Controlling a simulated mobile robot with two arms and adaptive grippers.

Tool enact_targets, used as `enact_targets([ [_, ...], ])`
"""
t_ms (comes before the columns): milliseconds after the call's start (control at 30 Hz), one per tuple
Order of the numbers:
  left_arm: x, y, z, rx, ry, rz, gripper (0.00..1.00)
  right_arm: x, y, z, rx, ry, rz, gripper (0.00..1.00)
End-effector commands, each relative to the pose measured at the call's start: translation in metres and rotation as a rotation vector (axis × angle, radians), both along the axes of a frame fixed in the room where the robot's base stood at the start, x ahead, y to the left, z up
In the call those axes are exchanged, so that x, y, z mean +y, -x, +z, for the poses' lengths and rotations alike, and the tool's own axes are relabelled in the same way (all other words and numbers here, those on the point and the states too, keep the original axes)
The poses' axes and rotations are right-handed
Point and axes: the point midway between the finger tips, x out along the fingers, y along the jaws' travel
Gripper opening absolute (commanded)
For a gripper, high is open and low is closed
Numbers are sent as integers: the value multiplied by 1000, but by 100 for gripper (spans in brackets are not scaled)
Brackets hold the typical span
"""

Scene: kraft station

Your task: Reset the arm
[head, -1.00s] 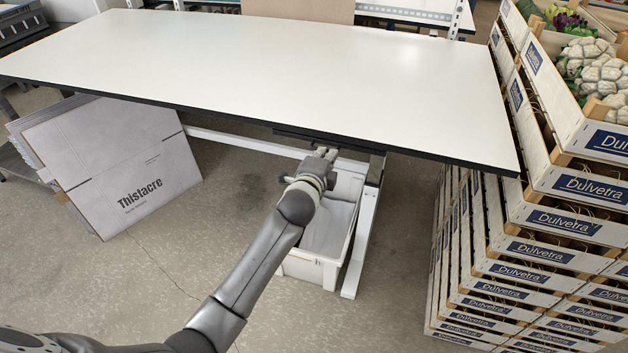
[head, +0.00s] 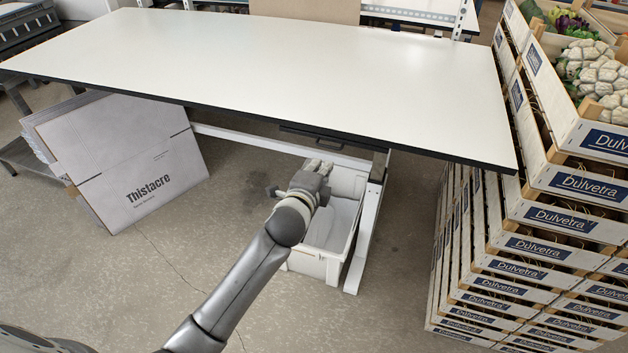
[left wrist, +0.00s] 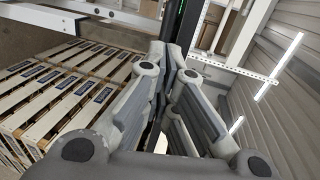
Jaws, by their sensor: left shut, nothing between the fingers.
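My left gripper (head: 318,168) is at the end of my left arm, low in front of the table's front edge and above the white bin. In the left wrist view the fingers of my left gripper (left wrist: 176,62) are together with nothing between them. The white table (head: 270,65) has a bare top and a small dark drawer (head: 318,138) under its front edge, which looks shut. My right gripper is not in view.
A white bin (head: 306,262) stands under the table, partly hidden by my arm. Flat grey cartons (head: 130,165) lean at the left. Stacked Dulvetra crates (head: 560,222) with vegetables on top stand close at the right. The floor between is clear.

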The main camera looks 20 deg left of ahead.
Motion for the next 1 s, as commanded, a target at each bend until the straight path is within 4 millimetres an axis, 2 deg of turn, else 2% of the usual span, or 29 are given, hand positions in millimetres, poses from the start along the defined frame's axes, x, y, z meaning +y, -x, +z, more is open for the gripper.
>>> enact_targets([
  [67,0,14,1,0,-1,-1,0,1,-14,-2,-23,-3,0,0],
  [167,0,28,5,0,0,-1,0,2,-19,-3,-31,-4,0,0],
  [400,0,48,10,0,0,-1,0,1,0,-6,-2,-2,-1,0],
  [567,0,51,11,2,0,-1,0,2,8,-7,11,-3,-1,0],
  [667,1,51,2,16,9,2,0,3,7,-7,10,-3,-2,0],
  [767,3,51,-32,76,51,15,0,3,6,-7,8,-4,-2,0],
  [867,8,59,-94,182,131,44,0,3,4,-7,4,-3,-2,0],
  [1000,16,88,-197,358,281,118,0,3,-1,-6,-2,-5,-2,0],
])
